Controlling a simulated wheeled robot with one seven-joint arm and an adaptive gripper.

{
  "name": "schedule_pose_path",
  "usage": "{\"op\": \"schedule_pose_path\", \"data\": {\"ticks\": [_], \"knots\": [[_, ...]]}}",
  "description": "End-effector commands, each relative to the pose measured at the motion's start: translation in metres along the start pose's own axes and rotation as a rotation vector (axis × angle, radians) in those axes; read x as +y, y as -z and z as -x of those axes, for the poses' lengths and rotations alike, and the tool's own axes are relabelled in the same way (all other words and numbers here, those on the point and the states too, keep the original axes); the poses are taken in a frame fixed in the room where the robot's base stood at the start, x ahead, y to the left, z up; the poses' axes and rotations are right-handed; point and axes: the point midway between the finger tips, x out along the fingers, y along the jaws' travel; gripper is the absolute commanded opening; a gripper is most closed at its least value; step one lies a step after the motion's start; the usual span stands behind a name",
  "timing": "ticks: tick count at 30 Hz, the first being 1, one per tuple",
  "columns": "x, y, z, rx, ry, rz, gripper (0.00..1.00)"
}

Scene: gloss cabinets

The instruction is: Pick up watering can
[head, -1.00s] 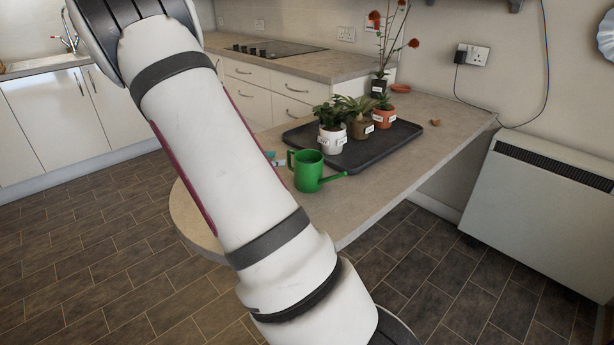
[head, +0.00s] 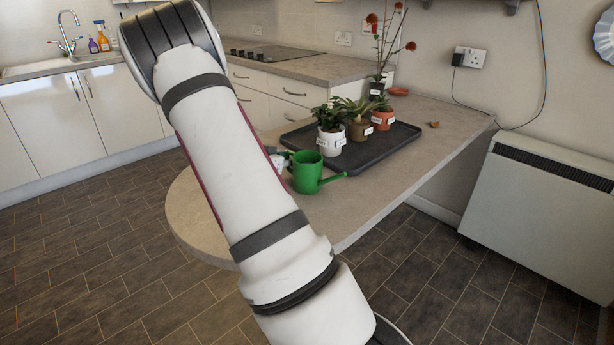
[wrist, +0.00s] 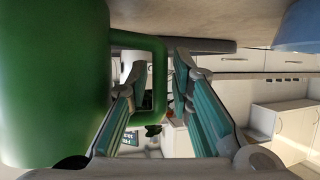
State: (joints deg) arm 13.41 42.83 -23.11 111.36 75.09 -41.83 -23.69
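The green watering can (head: 308,172) stands upright on the counter, its spout to the right and its handle on the left. My gripper (wrist: 160,64) is at the handle side; in the head view my arm hides most of it. In the wrist view the can's body (wrist: 50,80) fills the left side. Its handle (wrist: 160,85) reaches between my two teal-padded fingers. The left finger appears to lie at the handle's opening and the right finger outside it. The fingers are apart, with a gap to the right finger. Exact contact cannot be told.
A dark tray (head: 375,148) behind the can holds several potted plants, including a white pot (head: 331,143) close to the can. The rounded counter end (head: 195,215) is bare. A white heater (head: 535,210) stands at the right wall.

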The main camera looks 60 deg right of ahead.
Motion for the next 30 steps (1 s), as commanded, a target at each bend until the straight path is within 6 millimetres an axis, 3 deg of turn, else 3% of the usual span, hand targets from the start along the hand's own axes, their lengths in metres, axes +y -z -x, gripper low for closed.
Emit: {"op": "schedule_pose_path", "data": {"ticks": [1, 4, 19, 29, 30], "knots": [[0.000, 0.000, 0.000, 0.000, 0.000, 0.000, 0.21], [0.000, 0.000, 0.000, 0.000, 0.000, 0.000, 0.00], [0.000, 0.004, 0.002, 0.002, 0.000, 0.000, 0.00], [0.000, 0.038, 0.016, 0.003, 0.002, -0.003, 0.00], [0.002, 0.033, 0.023, 0.000, 0.002, 0.001, 0.00]]}}
